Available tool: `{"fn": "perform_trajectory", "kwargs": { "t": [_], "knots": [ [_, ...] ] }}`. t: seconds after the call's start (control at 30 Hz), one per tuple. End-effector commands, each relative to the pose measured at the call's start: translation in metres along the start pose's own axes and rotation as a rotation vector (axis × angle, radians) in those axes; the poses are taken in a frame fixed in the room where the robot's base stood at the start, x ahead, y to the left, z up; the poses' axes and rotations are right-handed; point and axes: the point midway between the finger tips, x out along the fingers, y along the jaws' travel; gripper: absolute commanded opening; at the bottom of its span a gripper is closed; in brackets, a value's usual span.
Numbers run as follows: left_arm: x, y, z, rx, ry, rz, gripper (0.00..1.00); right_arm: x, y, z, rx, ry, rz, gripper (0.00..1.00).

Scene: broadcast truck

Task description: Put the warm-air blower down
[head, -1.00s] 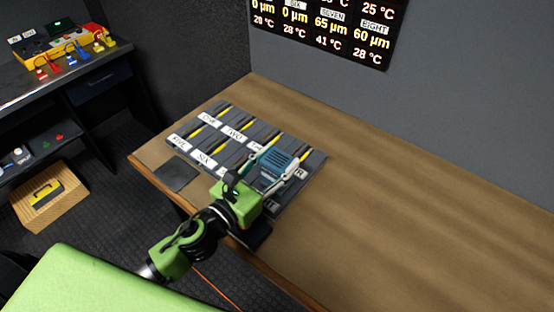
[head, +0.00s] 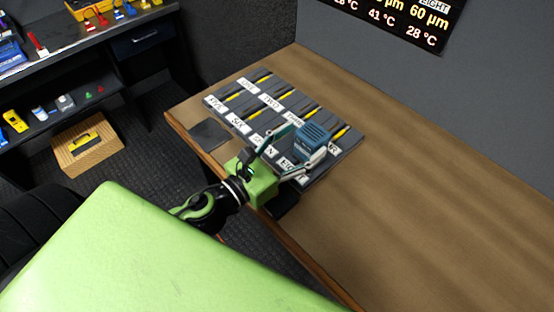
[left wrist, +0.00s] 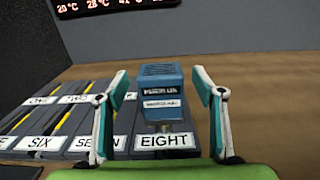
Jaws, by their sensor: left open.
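The warm-air blower (head: 313,137) is a blue box with a ribbed top. It stands on the dark labelled rack (head: 345,153) at its near right end, behind the EIGHT label. In the left wrist view the blower (left wrist: 161,92) shows straight ahead, with the EIGHT label (left wrist: 165,141) below it. My left gripper (head: 301,150) is open, its teal-edged fingers spread on the near side of the blower. In the left wrist view the fingers (left wrist: 160,88) stand left and right of it, with gaps to both sides. The blower's underside is hidden. My right gripper is out of view.
The rack has several dark slots with yellow strips. A dark square pad (head: 209,135) lies left of it. The wooden table (head: 430,210) is clear to the right, up to the grey wall. A shelf unit (head: 85,42) and a wooden crate (head: 87,146) stand at the left.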

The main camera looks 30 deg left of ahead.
Motion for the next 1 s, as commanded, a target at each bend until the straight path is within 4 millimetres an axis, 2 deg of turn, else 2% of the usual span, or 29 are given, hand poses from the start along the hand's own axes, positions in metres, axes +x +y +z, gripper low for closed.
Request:
{"fn": "perform_trajectory", "kwargs": {
  "t": [0.2, 0.5, 0.7, 1.0],
  "knots": [
    [-0.033, 0.0, -0.004, -0.001, 0.002, 0.001, 0.62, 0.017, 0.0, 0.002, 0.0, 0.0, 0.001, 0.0],
    [-0.067, 0.0, -0.002, -0.001, -0.001, 0.001, 0.62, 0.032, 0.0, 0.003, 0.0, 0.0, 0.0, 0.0],
    [-0.076, 0.0, 0.0, 0.001, -0.001, 0.0, 0.62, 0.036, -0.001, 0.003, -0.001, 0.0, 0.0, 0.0],
    [-0.077, 0.0, 0.001, 0.002, -0.001, 0.0, 0.62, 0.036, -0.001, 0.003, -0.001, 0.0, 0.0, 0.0]
  ]
}}
